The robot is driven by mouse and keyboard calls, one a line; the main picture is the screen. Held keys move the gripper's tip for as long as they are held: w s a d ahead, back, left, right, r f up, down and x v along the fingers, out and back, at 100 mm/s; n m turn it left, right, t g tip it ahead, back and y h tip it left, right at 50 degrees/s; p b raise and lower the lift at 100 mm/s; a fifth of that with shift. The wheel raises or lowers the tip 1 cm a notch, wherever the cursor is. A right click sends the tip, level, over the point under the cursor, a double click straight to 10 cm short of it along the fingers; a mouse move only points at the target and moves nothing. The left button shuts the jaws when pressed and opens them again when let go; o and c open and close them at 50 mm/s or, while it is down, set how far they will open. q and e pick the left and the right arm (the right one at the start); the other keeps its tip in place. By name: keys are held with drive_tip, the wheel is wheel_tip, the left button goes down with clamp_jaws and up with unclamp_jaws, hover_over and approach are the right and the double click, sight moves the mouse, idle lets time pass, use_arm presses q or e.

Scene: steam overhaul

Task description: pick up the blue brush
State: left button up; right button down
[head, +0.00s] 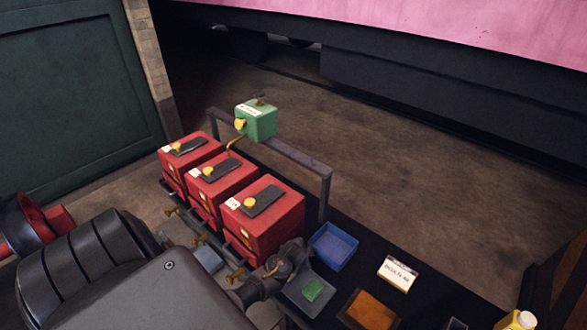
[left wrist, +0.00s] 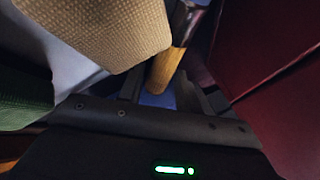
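I cannot make out a blue brush for certain in either view. In the left wrist view a tan wooden handle (left wrist: 166,70) with a metal collar at its upper end shows in the middle, with a blue patch (left wrist: 157,99) just below it. My left gripper (left wrist: 170,92) has its dark finger bases on either side of that handle. The fingertips are unclear, so I cannot tell whether it touches or holds the handle. In the head view my grey arm covers the lower left and hides much of the bench there. My right gripper is in neither view.
Three red boxes (head: 268,222) stand in a row, with brass taps below. A green box (head: 257,120) is above them by a metal rail (head: 300,158).

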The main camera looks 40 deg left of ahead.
use_arm(q)
drive_tip(key=c, duration=0.6)
drive_tip(key=shift+c, duration=0.2)
drive_tip(key=shift+d, duration=0.1)
drive_tip(key=shift+d+r, duration=0.15)
drive_tip(key=shift+r, duration=0.05)
wheel_tip(320, 180, up, 6)
drive_tip(key=r+b, duration=0.1)
drive_tip(key=b, duration=0.1)
drive_tip(key=s+d+p, duration=0.1)
drive_tip(key=d, duration=0.8)
drive_tip(key=s+d, duration=0.2)
drive_tip(key=d, duration=0.8)
drive_tip(key=shift+s+f+p, duration=0.2)
drive_tip(key=shift+s+p, duration=0.05)
drive_tip(key=shift+p, duration=0.1)
drive_tip(key=shift+d, duration=0.1)
